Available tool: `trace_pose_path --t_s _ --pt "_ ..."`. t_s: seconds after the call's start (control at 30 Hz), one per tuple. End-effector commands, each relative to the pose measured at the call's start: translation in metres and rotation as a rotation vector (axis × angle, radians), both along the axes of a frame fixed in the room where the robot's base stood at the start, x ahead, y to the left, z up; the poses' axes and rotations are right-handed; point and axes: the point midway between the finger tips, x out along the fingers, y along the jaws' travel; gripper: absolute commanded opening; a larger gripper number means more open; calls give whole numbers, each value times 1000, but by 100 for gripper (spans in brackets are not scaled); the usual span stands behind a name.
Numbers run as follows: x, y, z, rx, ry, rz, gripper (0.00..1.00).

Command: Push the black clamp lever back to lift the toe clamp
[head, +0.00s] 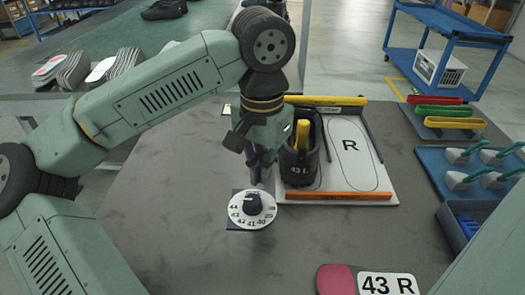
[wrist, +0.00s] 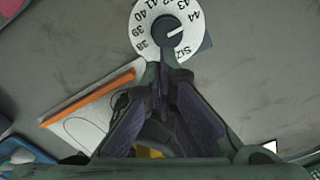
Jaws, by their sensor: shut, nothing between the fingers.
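My gripper (head: 260,172) points down, shut and empty, just behind the white size dial (head: 262,219) and left of a black shoe marked 43 L (head: 299,172). In the wrist view its closed fingertips (wrist: 164,62) lie over the near edge of the dial (wrist: 145,16). The shoe stands on the left part of a white board (head: 326,170) and has a yellow piece (head: 303,130) in its opening. I cannot clearly make out the black clamp lever or the toe clamp; my gripper and wrist cover the area left of the shoe.
An orange bar (head: 340,196) edges the board's front and a yellow bar (head: 330,100) its back. A pink piece (head: 336,280) and a 43 R card (head: 388,284) lie at the front. A blue tray (head: 436,164) with green-handled tools is on the right. The left tabletop is clear.

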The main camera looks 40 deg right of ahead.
Motion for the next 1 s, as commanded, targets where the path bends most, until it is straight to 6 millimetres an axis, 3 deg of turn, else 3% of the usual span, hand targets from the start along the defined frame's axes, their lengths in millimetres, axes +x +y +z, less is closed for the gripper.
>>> trace_pose_path --t_s 1.0 --pt "39 -30 0 -1 1 1 0"
